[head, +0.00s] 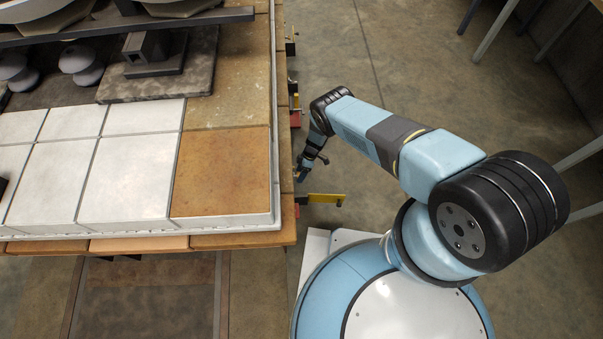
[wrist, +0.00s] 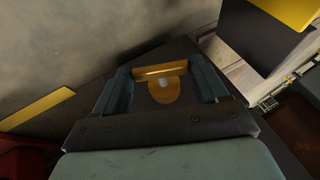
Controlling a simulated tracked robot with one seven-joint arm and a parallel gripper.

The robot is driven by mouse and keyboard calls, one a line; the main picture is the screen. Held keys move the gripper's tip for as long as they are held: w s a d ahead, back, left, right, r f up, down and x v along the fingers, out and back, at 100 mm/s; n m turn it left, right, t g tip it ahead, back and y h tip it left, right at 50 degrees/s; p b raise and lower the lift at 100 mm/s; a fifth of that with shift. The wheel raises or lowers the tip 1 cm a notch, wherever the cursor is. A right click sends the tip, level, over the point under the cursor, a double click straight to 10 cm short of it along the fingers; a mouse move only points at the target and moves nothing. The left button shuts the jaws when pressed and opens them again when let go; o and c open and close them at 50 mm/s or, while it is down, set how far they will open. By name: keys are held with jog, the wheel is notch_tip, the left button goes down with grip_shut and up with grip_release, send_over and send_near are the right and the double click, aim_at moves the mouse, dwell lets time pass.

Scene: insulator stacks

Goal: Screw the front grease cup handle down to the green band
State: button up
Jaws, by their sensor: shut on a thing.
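My gripper (head: 303,172) is low beside the right edge of the wooden-edged platform in the head view. In the wrist view my gripper (wrist: 162,84) has one dark finger on each side of a brass-coloured grease cup handle (wrist: 162,90), and it is shut on it. The handle has a crossbar and a rounded part with a pale spot in the middle. In the head view the handle is too small or hidden behind the gripper to make out. No green band shows in either view.
A yellow flat bar (head: 326,198) sticks out from the platform's side, just in front of the gripper. A red part (head: 295,112) sits on that side farther back. The platform (head: 275,190) carries pale tiles and insulators. Open floor lies to the right.

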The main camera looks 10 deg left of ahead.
jog(key=shift+w+a+r, duration=0.1)
jog(key=shift+w+a, duration=0.05)
jog(key=shift+w, duration=0.15)
jog(key=o, duration=1.1)
jog(key=shift+s, duration=0.15)
jog(key=shift+c, duration=0.2)
jog(key=v, duration=1.3)
jog(key=shift+w+d+r, duration=0.2)
jog(key=shift+w, duration=0.05)
